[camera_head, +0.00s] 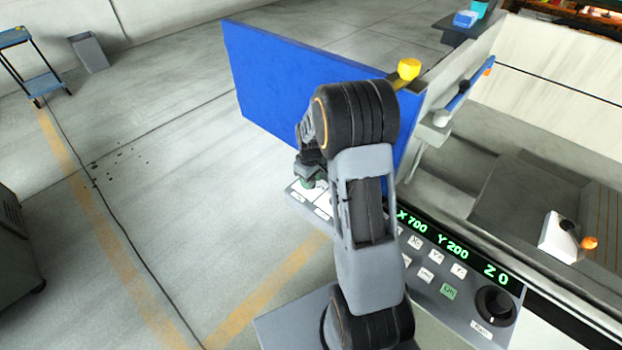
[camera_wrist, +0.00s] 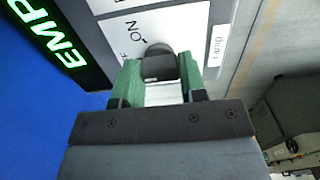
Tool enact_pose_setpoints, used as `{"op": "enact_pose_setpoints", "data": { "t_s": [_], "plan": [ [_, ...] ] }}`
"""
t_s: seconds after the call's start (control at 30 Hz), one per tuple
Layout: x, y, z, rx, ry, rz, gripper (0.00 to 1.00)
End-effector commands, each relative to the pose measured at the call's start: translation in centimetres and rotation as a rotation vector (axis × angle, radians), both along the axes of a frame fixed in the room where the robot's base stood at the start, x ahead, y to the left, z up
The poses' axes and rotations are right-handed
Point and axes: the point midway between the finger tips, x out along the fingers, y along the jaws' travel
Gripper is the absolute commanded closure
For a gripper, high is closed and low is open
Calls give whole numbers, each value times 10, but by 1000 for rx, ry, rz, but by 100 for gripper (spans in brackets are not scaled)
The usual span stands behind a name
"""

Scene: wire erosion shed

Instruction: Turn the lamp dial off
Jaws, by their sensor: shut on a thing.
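The lamp dial (camera_wrist: 158,63) is a dark round knob on a white plate of the control panel (camera_wrist: 112,30), seen in the wrist view. An "ON" mark is printed by it, and a "Lamp" label (camera_wrist: 216,46) lies to its right. The green fingers of my gripper (camera_wrist: 157,82) are on either side of the dial and shut on it. Which way the dial points cannot be told. In the head view my gripper (camera_head: 311,179) is at the panel's left end, and my arm hides the dial.
A blue upright panel (camera_head: 300,80) stands just behind my gripper. The control panel (camera_head: 450,275) carries a green readout, white buttons and a black knob (camera_head: 495,306) at right. The floor at left is mostly clear.

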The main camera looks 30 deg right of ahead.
Motion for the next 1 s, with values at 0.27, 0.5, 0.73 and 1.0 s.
{"op": "enact_pose_setpoints", "data": {
  "t_s": [0.27,0.5,0.73,1.0],
  "plan": [
    [0,0,0,-1,-2,2,40],
    [0,0,0,-1,0,0,36],
    [1,0,18,-2,-4,0,36],
    [1,0,73,-2,-6,1,36]
  ]
}}
